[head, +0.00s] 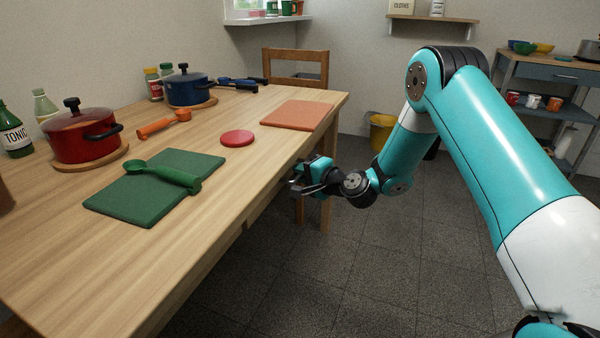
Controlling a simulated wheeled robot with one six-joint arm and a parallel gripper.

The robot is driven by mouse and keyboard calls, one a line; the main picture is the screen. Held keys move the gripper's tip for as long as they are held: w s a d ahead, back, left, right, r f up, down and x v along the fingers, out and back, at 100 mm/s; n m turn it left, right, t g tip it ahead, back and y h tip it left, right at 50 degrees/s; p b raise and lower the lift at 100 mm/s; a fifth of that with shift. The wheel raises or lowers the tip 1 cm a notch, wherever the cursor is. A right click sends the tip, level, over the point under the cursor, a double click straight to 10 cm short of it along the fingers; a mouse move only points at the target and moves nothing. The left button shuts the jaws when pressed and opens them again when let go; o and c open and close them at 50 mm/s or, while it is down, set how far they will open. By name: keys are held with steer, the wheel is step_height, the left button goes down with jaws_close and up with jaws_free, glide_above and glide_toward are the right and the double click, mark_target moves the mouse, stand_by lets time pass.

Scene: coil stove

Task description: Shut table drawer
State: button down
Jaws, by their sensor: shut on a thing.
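The wooden table (60,245) fills the left, with its long front edge running toward the back. My gripper (297,184) is at this edge, just below the level of the top, near the far front leg. It is shut on what appears to be the handle of the table drawer. The handle is too small and too covered by the fingers to make out. The drawer front is mostly hidden under the tabletop and behind my gripper, so how far it stands out cannot be told.
On the table are a green board (125,205) with a green utensil (175,177), a red disc (237,138), an orange board (298,116), a red pot (85,137) and a blue pot (188,90). A chair (318,57) stands behind. The floor (400,270) in front is clear.

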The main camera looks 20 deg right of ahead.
steer(key=c, duration=1.2)
jaws_free()
steer(key=shift+w+a, duration=0.15)
steer(key=shift+a, duration=0.1)
steer(key=shift+d, duration=0.15)
steer(key=shift+s+d, duration=0.15)
steer(key=shift+s, duration=0.15)
steer(key=b+v, duration=0.3)
steer(key=v, duration=1.3)
steer(key=shift+s+d+b, duration=0.25)
steer(key=shift+s+b, duration=0.05)
steer(key=shift+s, duration=0.05)
